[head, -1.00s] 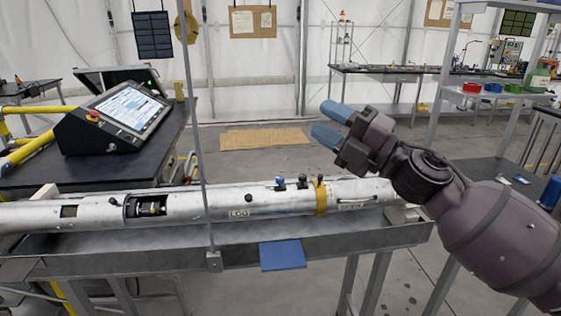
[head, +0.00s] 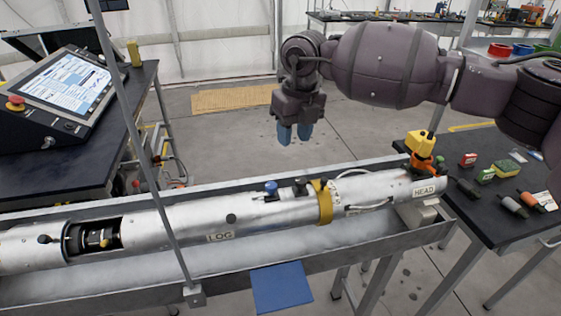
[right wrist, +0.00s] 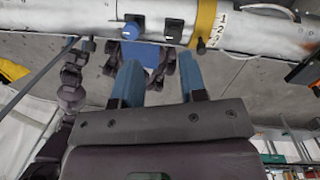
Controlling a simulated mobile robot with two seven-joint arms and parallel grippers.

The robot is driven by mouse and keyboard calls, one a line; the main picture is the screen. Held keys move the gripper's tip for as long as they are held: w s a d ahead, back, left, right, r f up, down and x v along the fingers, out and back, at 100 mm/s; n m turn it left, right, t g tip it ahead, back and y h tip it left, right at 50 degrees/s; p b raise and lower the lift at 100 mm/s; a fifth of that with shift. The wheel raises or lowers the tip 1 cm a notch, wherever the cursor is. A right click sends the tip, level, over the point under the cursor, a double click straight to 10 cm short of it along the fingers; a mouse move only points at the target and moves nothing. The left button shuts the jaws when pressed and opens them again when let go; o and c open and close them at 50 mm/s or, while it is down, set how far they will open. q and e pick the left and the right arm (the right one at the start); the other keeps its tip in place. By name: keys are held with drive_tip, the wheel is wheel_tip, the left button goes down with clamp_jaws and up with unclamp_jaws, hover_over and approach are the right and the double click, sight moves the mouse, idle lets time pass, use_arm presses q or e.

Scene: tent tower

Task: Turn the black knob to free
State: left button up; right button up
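A long silver tube (head: 160,225) lies in a metal trough. On its top, a blue knob (head: 271,187) sits left of a black knob (head: 300,184), near a yellow band (head: 322,202). In the right wrist view, the blue knob (right wrist: 131,30) and black knob (right wrist: 174,32) are beyond the fingertips. A smaller black knob (head: 231,218) is on the tube's side. Which setting any knob is at cannot be read. My right gripper (head: 294,134) points down above and behind the tube, apart from it. In the right wrist view its blue fingers (right wrist: 163,78) are apart and empty. My left gripper is not visible.
A blue plate (head: 282,288) sticks out from the trough's front edge (head: 110,295). A thin upright pole (head: 140,140) stands before the tube. A console (head: 60,98) is at left. A dark table (head: 490,230) with small tools and an orange-yellow object (head: 421,148) is at right.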

sight(301, 180)
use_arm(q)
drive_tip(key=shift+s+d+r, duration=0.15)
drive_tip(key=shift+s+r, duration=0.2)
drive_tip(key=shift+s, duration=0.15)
use_arm(e)
drive_tip(key=shift+m+h, duration=0.4)
drive_tip(key=shift+h, duration=0.1)
drive_tip(key=f, duration=0.3)
drive_tip(key=s+d+f, duration=0.1)
drive_tip(key=f, duration=0.3)
drive_tip(key=d+f, duration=0.1)
drive_tip(key=f, duration=0.2)
drive_tip(key=shift+s+f, duration=0.25)
drive_tip(key=shift+f, duration=0.05)
drive_tip(key=shift+c, duration=0.3)
drive_tip(key=c, duration=0.5)
drive_tip(key=shift+c, duration=0.5)
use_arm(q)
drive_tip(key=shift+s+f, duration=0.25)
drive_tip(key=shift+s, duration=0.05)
